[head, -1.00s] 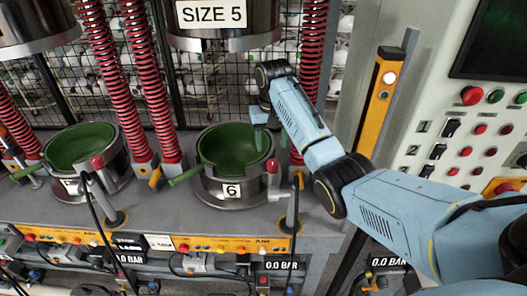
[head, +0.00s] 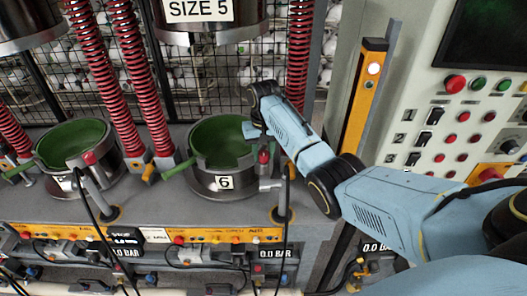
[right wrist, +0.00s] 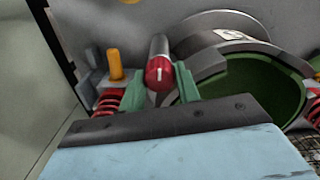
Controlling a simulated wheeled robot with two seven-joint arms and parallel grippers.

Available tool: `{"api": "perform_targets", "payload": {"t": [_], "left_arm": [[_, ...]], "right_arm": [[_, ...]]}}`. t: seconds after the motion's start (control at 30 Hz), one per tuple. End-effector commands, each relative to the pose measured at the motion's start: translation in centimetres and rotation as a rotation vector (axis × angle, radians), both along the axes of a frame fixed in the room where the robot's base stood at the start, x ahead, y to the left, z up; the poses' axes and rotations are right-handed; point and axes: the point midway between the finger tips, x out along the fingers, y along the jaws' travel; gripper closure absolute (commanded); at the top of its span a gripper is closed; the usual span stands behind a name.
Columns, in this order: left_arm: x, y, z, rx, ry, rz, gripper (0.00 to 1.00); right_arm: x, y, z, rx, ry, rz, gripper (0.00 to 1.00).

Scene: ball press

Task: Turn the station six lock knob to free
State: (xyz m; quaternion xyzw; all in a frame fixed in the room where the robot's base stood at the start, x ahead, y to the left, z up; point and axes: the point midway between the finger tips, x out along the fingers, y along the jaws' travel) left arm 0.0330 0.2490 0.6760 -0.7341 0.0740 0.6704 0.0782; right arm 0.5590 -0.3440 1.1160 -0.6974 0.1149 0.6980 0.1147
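The station six lock knob (head: 263,157) is a red cap on a grey shaft at the right rim of the steel pot marked 6 (head: 224,184). In the right wrist view the red knob (right wrist: 160,73) carries a short white line. My right gripper (head: 254,133) is just above and beside the knob in the head view. In the right wrist view its two green fingers (right wrist: 160,91) stand on either side of the knob, apparently open around it; whether they touch it is unclear. My left gripper is not in view.
A green bowl (head: 219,141) sits in the pot. Red springs (head: 301,50) stand behind it, and an orange peg (right wrist: 116,66) stands near the knob. A second pot with a green bowl (head: 72,141) is on the left. A control panel (head: 436,95) is at the right.

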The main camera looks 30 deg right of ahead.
Motion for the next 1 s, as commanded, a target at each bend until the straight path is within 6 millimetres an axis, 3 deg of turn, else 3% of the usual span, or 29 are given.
{"api": "perform_targets", "payload": {"t": [0.03, 0.2, 0.57, 1.0], "left_arm": [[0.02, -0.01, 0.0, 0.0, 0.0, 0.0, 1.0], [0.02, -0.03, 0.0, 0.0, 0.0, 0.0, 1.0], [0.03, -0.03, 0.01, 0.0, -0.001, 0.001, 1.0], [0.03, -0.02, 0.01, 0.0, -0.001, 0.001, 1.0]], "right_arm": [[0.0, 0.01, 0.02, 0.0, 0.0, 0.0, 0.74], [0.01, 0.02, 0.04, 0.001, 0.0, 0.0, 0.93], [0.0, -0.02, 0.08, -0.001, 0.0, 0.073, 0.93], [-0.01, -0.09, 0.13, 0.0, 0.001, 0.431, 0.93]]}}
